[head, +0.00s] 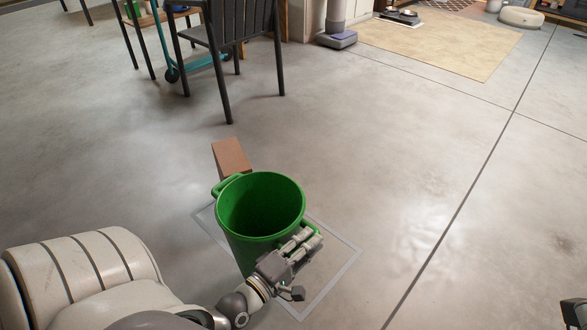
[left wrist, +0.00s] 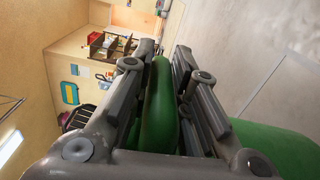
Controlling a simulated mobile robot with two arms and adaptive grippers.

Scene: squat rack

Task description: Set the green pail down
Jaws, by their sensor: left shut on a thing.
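The green pail (head: 262,205) is upright and looks empty, over a grey square outline (head: 345,268) marked on the floor. Its base is hidden by my arm, so I cannot tell whether it touches the floor. My left gripper (head: 303,243) is shut on the pail's right-hand side handle. In the left wrist view the green handle (left wrist: 162,105) lies between the two fingers, with the pail's wall (left wrist: 270,148) at lower right. A dark part at the lower right corner of the head view may be my right gripper; its jaws do not show.
A brown block (head: 231,157) lies on the floor just behind the pail. A dark chair (head: 232,40) stands farther back at left. A tan mat (head: 440,40) lies at the back right. The floor right of the outline is clear.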

